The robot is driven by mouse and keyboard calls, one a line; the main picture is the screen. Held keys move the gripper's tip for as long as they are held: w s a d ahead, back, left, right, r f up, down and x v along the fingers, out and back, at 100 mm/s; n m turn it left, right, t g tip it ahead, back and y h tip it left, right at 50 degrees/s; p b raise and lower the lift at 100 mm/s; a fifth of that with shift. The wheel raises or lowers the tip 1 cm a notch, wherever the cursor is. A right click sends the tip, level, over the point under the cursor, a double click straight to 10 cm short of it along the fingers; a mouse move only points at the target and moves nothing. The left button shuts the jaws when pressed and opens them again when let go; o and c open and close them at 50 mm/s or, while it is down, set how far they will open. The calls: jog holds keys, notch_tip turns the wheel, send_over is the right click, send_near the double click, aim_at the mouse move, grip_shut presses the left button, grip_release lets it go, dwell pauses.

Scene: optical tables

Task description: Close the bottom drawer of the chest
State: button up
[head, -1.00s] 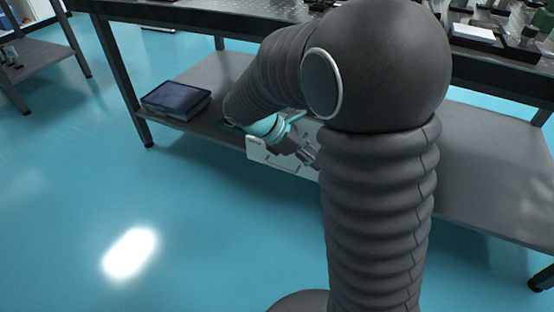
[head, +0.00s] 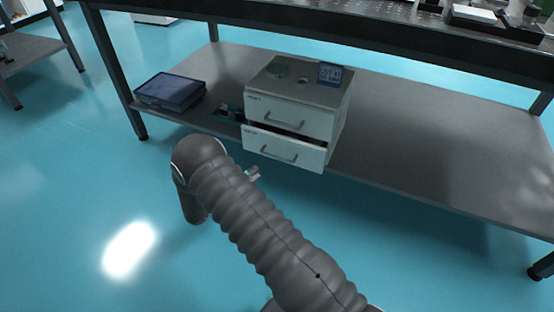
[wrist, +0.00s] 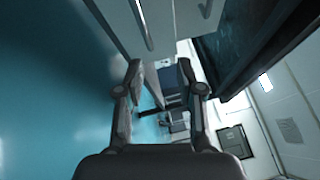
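The white chest (head: 320,115) stands on the table's lower shelf. Its bottom drawer (head: 310,158) sticks out towards me, with a dark gap above its front and a grey handle (head: 278,154) on it. The top drawer (head: 265,107) looks shut. My gripper is mostly hidden behind my arm in the head view; a small part of it shows just left of and below the bottom drawer. In the wrist view my gripper (wrist: 160,78) is open and empty, with a white drawer front (wrist: 112,22) and a handle (wrist: 143,24) beyond the fingertips.
A dark blue box (head: 170,90) and a green circuit board (head: 228,112) lie on the shelf (head: 410,165) left of the chest. The shelf right of the chest and the floor in front are clear.

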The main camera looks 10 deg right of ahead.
aim_at(277, 157)
jog(key=w+d, duration=0.2)
jog(key=d, duration=0.1)
jog(key=w+d+n+t, duration=0.1)
jog(key=w+d, duration=0.1)
jog(key=d, duration=0.1)
jog(key=w+d+n, duration=0.1)
jog(key=w+d, duration=0.2)
jog(key=d, duration=0.1)
jog(key=shift+f+t+p, duration=0.3)
jog(key=shift+f+t, duration=0.1)
grip_shut()
